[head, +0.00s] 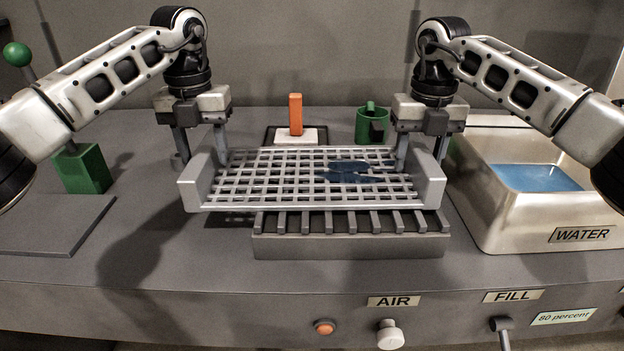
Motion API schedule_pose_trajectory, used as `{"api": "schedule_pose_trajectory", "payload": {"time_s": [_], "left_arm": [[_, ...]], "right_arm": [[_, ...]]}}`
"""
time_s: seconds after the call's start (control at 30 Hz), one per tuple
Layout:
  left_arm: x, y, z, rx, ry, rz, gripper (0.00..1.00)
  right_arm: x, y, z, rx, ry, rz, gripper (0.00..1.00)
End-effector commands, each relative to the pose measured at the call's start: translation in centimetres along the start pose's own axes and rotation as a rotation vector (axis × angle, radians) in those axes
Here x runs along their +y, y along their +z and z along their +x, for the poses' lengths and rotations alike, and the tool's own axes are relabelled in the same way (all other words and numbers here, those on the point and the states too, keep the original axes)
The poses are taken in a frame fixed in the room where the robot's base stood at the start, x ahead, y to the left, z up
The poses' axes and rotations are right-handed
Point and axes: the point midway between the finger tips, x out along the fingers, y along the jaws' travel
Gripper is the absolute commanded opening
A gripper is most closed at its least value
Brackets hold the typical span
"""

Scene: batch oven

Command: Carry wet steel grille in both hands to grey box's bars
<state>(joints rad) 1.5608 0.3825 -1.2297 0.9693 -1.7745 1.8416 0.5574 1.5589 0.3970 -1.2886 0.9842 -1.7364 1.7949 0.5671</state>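The steel grille (270,207) is a pale grey lattice with a raised wall at each end. A dark blue wet patch (348,170) lies on its right half. My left gripper (202,152) has its fingers either side of the left end wall, and my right gripper (423,152) has its fingers either side of the right end wall. The grille looks level and raised above the counter. The grey box (350,246) with a row of bars on top is below and in front of it. The grille reaches further left than the box and hides the box's back part.
A water basin (481,215) stands close on the right. Behind the grille are an orange block (295,114) on a white pad and a green mug (369,124). A green block with a lever (82,170) and a flat grey plate (50,224) are at left. Controls line the front panel.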

Motion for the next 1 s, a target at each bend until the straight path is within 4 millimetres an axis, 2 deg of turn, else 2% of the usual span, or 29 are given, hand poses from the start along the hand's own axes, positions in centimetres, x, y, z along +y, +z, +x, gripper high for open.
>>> {"api": "schedule_pose_trajectory", "payload": {"time_s": [0.13,0.23,0.5,0.7,0.87,1.0], "left_arm": [[0.0,0.0,-0.5,-0.002,0.0,0.0,0.49],[0.0,0.1,-1.7,-0.004,0.0,-0.001,0.49],[-0.1,0.0,-7.5,-0.005,0.0,-0.001,0.49],[-0.1,0.0,-10.7,-0.002,0.001,-0.001,0.49],[0.0,0.0,-11.9,0.0,0.0,0.0,0.49],[0.0,0.0,-12.1,0.0,0.0,0.0,0.49]], "right_arm": [[0.0,0.0,0.0,0.0,0.0,0.0,0.49],[0.0,0.0,0.0,0.0,0.0,0.0,0.49],[0.0,0.0,0.0,0.0,0.0,0.0,0.49],[0.0,0.0,0.0,0.0,0.0,0.0,0.49],[0.0,0.0,-0.1,-0.001,0.0,0.0,0.49],[0.0,0.1,-1.4,-0.004,0.0,0.0,0.49]]}}
